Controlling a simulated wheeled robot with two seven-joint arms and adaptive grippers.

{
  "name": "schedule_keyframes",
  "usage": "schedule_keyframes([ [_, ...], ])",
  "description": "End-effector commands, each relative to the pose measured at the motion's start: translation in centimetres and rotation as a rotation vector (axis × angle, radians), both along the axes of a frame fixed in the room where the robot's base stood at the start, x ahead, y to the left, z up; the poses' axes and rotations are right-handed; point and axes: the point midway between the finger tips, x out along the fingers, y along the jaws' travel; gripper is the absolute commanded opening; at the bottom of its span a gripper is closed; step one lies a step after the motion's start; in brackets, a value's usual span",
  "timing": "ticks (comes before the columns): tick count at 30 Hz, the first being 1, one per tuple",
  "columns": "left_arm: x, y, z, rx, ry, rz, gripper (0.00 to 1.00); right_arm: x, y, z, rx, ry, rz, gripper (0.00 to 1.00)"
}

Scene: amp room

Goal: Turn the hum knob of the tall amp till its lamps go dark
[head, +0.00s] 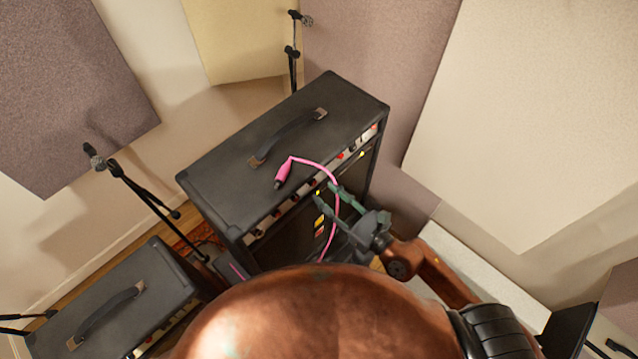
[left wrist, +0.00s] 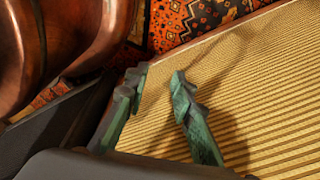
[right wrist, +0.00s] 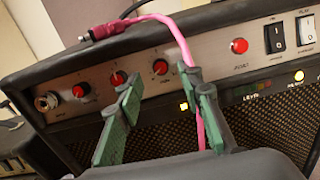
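The tall amp (head: 250,145) is black, with a silver panel of red knobs along its front. In the right wrist view its panel (right wrist: 205,62) fills the middle. My right gripper (head: 326,194) is open at the panel; in the right wrist view (right wrist: 162,84) a red knob (right wrist: 160,67) shows beyond the gap between its fingers. I cannot tell whether they touch anything, or which knob is hum. A left lamp (right wrist: 184,106) and a right lamp (right wrist: 299,76) glow yellow. My left gripper (left wrist: 152,88) is open and empty, before ribbed tan cloth (left wrist: 260,85); the head view does not show it.
A pink cable (head: 318,163) has its plug (head: 284,173) on the amp's top and hangs down the front, passing by my right fingers. A lower black amp (head: 120,300) stands at left. Microphone stands (head: 145,195) rise nearby. A patterned rug (left wrist: 185,25) covers the floor.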

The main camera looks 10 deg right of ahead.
Motion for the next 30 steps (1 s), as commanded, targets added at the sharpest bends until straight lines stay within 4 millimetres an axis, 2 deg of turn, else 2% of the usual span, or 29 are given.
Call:
schedule_keyframes([
  [3,0.0,0.0,1.0,0.000,0.000,0.000,0.23,1.6,1.1,0.4,0.002,-0.002,0.000,0.34],
  [9,0.1,0.0,1.5,0.000,-0.001,0.000,0.23,3.3,2.1,0.1,0.001,0.000,0.000,0.34],
  [19,0.0,0.0,1.5,0.000,-0.001,0.000,0.23,3.5,2.3,-0.1,0.000,0.001,0.000,0.34],
  [30,0.0,0.0,1.5,0.000,-0.001,0.000,0.23,3.5,2.2,0.0,0.001,0.001,-0.001,0.09],
])
